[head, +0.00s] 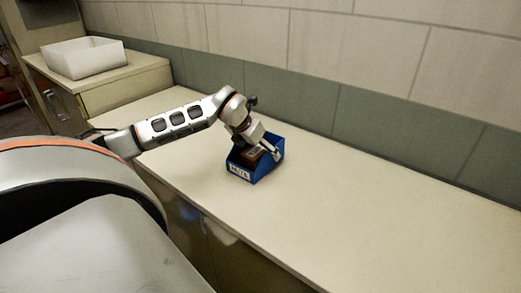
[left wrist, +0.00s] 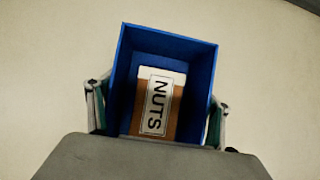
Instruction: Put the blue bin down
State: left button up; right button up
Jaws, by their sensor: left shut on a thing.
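The blue bin (head: 268,172) is at the long pale counter in the head view, with a white label on its front. Whether it rests on the surface or hangs just above it, I cannot tell. My left gripper (head: 262,148) reaches down over it. In the left wrist view the blue bin (left wrist: 168,42) is between the two fingers of my left gripper (left wrist: 158,112), one against each side wall. Inside the bin lies a brown box (left wrist: 172,112) with a white label reading NUTS. My right gripper is not in view.
The long counter (head: 350,215) is clear to the right of the bin. A tiled wall (head: 350,60) runs along its back. A white open tray (head: 85,58) stands on a separate cabinet top at the far left.

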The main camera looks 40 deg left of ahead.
pick_arm(q)
jog(key=o, duration=1.4)
jog(key=shift+o, duration=0.2)
